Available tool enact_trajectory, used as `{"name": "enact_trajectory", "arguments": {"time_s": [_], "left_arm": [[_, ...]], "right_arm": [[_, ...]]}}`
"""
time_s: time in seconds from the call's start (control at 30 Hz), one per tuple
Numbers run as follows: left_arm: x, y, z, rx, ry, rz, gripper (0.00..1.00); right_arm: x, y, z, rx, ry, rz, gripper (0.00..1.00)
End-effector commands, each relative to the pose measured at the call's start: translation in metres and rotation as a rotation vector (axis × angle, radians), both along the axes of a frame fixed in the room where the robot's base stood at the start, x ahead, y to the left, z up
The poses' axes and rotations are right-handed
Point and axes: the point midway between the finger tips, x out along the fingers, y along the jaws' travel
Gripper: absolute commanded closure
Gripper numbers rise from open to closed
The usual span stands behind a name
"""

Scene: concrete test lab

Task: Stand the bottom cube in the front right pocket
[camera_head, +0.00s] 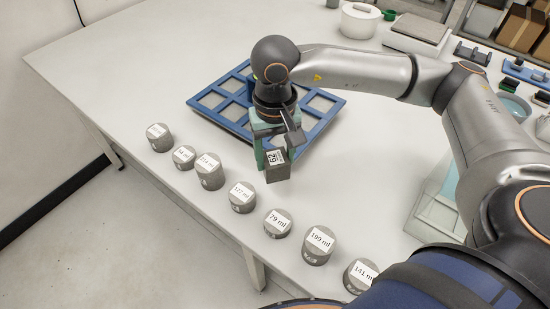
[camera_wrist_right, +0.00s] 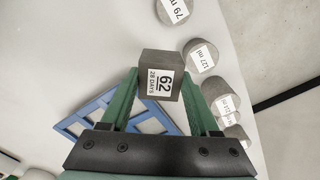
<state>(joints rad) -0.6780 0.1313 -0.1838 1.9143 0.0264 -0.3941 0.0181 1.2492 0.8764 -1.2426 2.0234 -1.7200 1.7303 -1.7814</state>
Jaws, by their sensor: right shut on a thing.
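A dark grey cube (camera_head: 277,168) with a white label reading 62 is held in my right gripper (camera_head: 268,150), clear of the blue tray. In the right wrist view the cube (camera_wrist_right: 161,78) sits between the green fingers of the right gripper (camera_wrist_right: 163,92), its "62 28 DAYS" label facing the camera. The blue tray (camera_head: 199,104) with several square pockets lies behind the gripper, partly hidden by the gripper and arm. It also shows in the right wrist view (camera_wrist_right: 75,122), behind the fingers. My left gripper is out of view.
A white pot (camera_head: 359,20) and a scale (camera_head: 420,30) stand at the back. The table left of the tray is clear.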

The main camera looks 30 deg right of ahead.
Motion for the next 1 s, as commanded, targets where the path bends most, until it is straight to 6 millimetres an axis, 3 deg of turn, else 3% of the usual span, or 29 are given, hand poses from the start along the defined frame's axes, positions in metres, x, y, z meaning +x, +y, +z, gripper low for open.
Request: {"name": "enact_trajectory", "arguments": {"time_s": [1.0], "left_arm": [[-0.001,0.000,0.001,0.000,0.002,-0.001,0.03]], "right_arm": [[0.073,-0.064,0.007,-0.010,-0.003,-1.824,1.00]]}}
